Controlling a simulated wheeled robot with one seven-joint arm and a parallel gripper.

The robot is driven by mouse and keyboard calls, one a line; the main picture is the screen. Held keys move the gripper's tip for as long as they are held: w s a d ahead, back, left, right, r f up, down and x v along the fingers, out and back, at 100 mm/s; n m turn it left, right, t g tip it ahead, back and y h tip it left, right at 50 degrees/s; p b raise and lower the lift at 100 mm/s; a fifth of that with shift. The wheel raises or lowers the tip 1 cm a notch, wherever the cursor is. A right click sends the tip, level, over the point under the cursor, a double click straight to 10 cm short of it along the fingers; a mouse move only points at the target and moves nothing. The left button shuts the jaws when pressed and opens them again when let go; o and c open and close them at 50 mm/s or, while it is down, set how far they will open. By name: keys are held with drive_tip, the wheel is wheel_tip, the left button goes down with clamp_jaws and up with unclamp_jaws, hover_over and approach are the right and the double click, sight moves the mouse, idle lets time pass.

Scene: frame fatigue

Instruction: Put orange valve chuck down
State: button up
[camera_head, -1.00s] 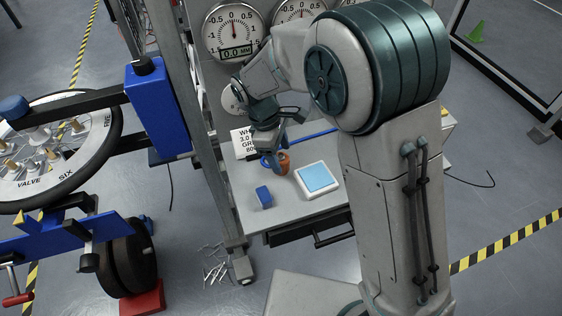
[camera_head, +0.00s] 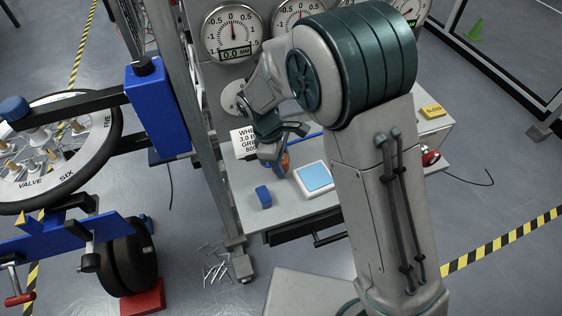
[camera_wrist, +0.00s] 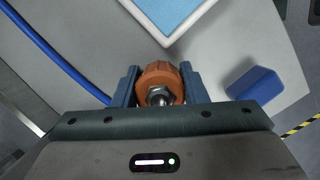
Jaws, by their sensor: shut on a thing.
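The orange valve chuck (camera_wrist: 160,80) is a ridged orange piece with a metal nut and stem at its centre. In the wrist view it sits between the two blue fingers of my gripper (camera_wrist: 160,90), which is shut on it. In the head view my gripper (camera_head: 276,158) is over the grey bench (camera_head: 240,215), and a small part of the orange chuck (camera_head: 285,163) shows beside the fingers. I cannot tell whether the chuck touches the bench top.
A white tray with a light blue pad (camera_head: 314,177) lies right of my gripper. A blue block (camera_head: 263,196) lies in front on the bench. A blue hose (camera_wrist: 55,55) runs along the bench. Dial gauges (camera_head: 232,33) stand behind, and a spoked wheel (camera_head: 45,150) is at left.

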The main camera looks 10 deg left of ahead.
drive_tip(key=shift+r, duration=0.15)
wheel_tip(320, 180, up, 18)
drive_tip(key=shift+b, duration=0.3)
